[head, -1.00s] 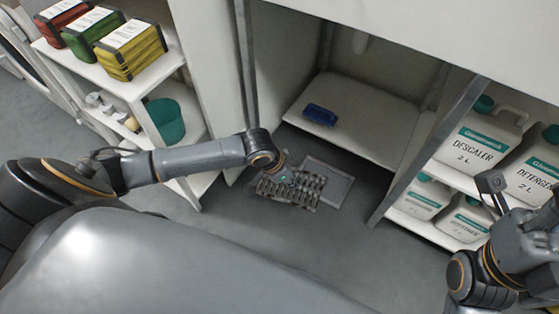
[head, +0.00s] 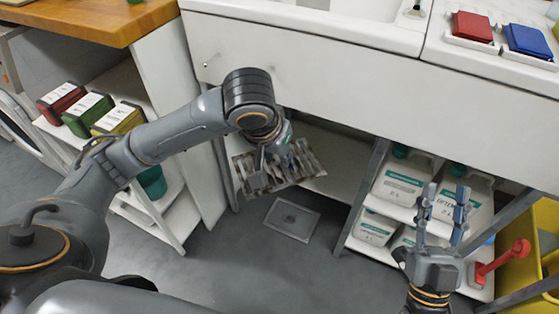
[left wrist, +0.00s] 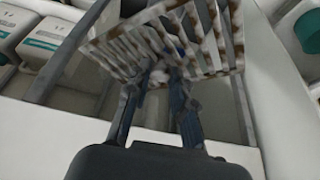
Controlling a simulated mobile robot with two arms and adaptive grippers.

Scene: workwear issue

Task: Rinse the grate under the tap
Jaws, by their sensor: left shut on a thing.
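The grate (head: 256,179) is a slotted, brown-stained metal piece. My left gripper (head: 270,160) is shut on it and holds it tilted above the floor, in front of the open space under the sink unit. In the left wrist view the grate (left wrist: 120,45) lies across the fingertips of the left gripper (left wrist: 160,80). The sink (head: 340,8) is cut off at the top of the head view, above and to the right of the grate. The tap's spout is not clearly visible. My right gripper (head: 441,215) is open and empty, its fingers pointing up.
A floor drain (head: 291,219) lies below the grate. White jugs (head: 400,181) stand on shelves at the right. A red-handled tool (head: 505,258) and a yellow bin (head: 530,245) are near my right gripper. Red and blue pads (head: 527,40) lie on the counter.

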